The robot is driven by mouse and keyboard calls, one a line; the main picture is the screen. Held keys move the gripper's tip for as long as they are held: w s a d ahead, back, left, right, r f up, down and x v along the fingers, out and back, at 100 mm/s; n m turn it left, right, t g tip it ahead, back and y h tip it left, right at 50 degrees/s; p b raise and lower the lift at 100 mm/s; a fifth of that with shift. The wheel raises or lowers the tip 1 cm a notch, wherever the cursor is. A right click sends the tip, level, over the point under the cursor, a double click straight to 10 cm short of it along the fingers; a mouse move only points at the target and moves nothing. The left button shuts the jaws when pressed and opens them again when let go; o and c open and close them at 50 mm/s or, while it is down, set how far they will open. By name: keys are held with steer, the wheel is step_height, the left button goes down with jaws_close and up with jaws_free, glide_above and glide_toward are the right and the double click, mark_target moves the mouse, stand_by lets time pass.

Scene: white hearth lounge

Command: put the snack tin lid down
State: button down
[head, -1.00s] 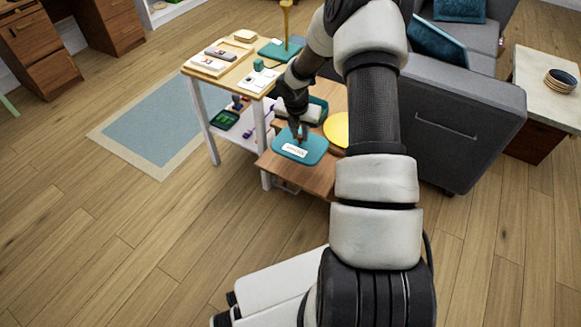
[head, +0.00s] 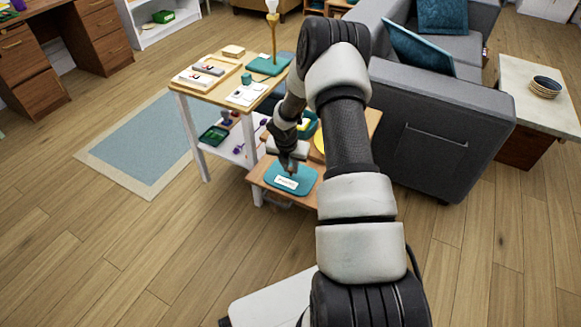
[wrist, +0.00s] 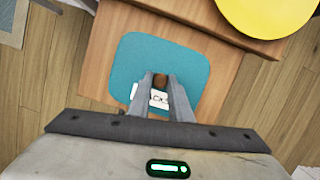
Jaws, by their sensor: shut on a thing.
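The snack tin lid is a teal rounded square with a white label and a small brown knob. In the head view the lid (head: 293,183) is over the front of the low wooden table (head: 257,180). In the wrist view the lid (wrist: 190,62) lies flat against the wood (wrist: 105,65) behind it. My gripper (head: 290,166) is shut on the lid's knob, and the fingers (wrist: 161,80) cover part of the label in the wrist view. I cannot tell whether the lid touches the tabletop. A teal container (head: 309,124) behind it is partly hidden by my arm.
A yellow round thing (wrist: 268,12) sits beyond the lid on the wooden table. A taller side table (head: 187,87) with trays and a lamp-like stand is at the left. A grey sofa (head: 440,125) stands close at the right. The floor in front is clear.

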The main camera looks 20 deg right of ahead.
steer(key=shift+f, duration=0.25)
steer(key=c, duration=1.6)
jaws_free()
steer(key=shift+r, duration=0.1)
